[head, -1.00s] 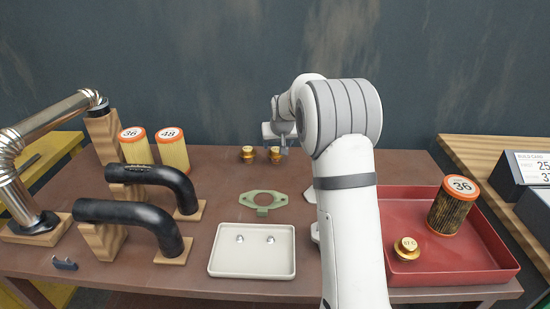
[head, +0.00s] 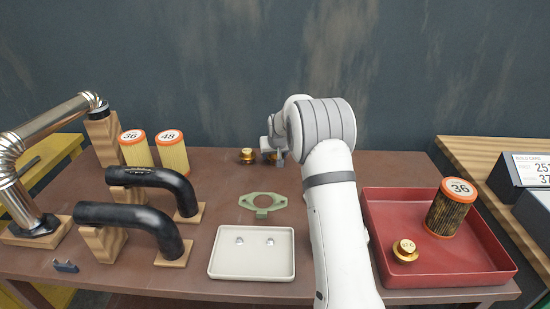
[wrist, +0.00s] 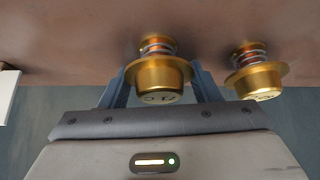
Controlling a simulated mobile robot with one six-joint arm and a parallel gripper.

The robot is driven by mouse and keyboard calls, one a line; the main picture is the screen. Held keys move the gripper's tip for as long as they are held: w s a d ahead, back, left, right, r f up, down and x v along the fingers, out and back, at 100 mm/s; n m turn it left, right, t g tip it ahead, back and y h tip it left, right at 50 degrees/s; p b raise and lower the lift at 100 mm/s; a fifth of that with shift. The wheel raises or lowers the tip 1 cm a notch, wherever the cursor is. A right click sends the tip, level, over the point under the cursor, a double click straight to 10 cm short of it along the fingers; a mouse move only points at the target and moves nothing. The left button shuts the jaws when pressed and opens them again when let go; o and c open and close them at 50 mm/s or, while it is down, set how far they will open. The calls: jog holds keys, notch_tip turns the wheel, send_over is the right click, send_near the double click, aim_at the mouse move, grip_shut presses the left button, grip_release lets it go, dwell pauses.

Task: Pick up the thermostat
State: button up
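Two gold thermostats stand at the back of the table: the left one (head: 247,155) is clear, and the right one (head: 267,156) is partly hidden by my gripper (head: 275,148). In the wrist view, one marked thermostat (wrist: 160,75) is between the fingers of my gripper (wrist: 163,88), with a finger apart on each side. The other thermostat (wrist: 257,80) stands outside the fingers, to the right. A third gold thermostat (head: 405,250) lies in the red tray (head: 450,275). My gripper looks open; contact with the thermostat is not visible.
A dark-meshed filter (head: 451,208) stands in the red tray. A green gasket (head: 263,202) and a white tray (head: 252,263) with two small silvery pieces lie mid-table. Black hoses (head: 130,218) and two yellow filters (head: 172,152) are on the left. A wall stands behind.

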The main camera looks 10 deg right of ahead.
jog(key=c, duration=0.5)
